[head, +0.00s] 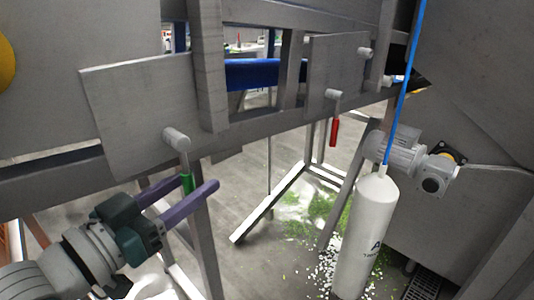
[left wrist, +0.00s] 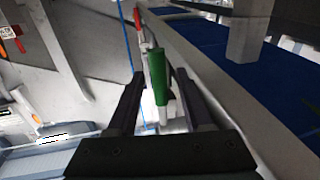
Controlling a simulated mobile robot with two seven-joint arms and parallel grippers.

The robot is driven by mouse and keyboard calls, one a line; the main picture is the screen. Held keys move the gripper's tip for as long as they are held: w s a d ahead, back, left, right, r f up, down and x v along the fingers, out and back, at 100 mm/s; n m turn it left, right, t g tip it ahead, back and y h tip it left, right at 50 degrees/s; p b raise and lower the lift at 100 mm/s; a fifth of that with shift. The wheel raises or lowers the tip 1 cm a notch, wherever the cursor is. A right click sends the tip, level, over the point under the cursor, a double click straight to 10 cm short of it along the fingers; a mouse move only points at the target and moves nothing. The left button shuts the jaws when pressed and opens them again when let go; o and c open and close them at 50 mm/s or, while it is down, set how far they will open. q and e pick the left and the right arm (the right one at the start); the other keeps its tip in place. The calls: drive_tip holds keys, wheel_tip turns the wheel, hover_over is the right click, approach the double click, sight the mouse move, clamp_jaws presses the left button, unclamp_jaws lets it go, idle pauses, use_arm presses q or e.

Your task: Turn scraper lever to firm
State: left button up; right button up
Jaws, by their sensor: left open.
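A lever with a green handle (head: 187,183) hangs from a round grey pivot (head: 176,138) on a metal plate, its handle pointing down. My left gripper (head: 199,182) is open, with its purple fingers on either side of the green handle. In the left wrist view the green handle (left wrist: 157,74) stands between the two dark fingers (left wrist: 160,75), with gaps visible. A second lever with a red handle (head: 334,132) hangs down farther right, and it also shows in the left wrist view (left wrist: 137,16). No firm marking is readable. My right gripper is not in view.
A grey metal frame beam (head: 260,118) runs behind the levers, with a blue belt (head: 262,73) beyond. A white cylinder (head: 367,235) on a blue hose and a grey motor (head: 405,155) stand at right. Green scraps (head: 320,215) litter the floor.

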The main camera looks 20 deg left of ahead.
use_arm(q)
clamp_jaws()
idle(0.3)
idle(1.1)
